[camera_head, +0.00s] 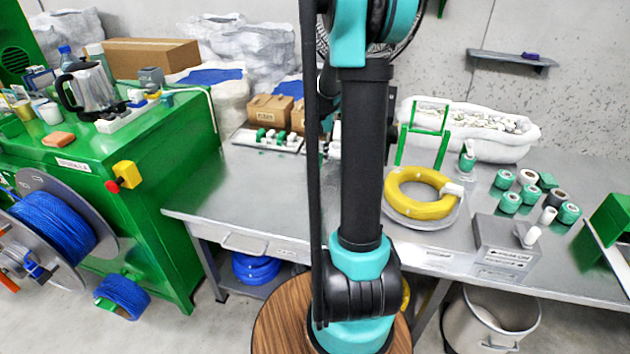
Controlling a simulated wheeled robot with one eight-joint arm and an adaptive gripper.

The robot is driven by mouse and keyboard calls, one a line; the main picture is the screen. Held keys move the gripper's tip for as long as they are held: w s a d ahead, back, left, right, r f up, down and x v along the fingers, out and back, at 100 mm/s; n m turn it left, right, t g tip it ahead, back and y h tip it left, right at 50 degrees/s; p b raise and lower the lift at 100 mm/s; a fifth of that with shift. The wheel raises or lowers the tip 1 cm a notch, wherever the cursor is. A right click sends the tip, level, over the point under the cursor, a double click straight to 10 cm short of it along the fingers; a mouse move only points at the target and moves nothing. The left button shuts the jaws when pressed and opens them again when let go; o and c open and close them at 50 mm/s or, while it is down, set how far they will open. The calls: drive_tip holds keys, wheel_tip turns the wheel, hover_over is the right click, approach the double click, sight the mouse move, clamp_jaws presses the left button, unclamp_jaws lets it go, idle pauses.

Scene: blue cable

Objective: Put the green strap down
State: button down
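I cannot clearly pick out a green strap. A thin green frame-like shape (444,150) stands upright on the grey metal table (270,195), behind a yellow coil (420,207) and in front of a white tub. I cannot tell whether it is the strap. My black and teal arm rises through the middle of the view and hides part of the table. My gripper does not show, so I cannot see whether it holds anything.
A green bench (150,170) with a kettle (88,88) is on the left, beside a blue cable reel (52,228). Green rolls (509,202) and a grey box (505,245) stand on the right. A bin (490,318) stands below.

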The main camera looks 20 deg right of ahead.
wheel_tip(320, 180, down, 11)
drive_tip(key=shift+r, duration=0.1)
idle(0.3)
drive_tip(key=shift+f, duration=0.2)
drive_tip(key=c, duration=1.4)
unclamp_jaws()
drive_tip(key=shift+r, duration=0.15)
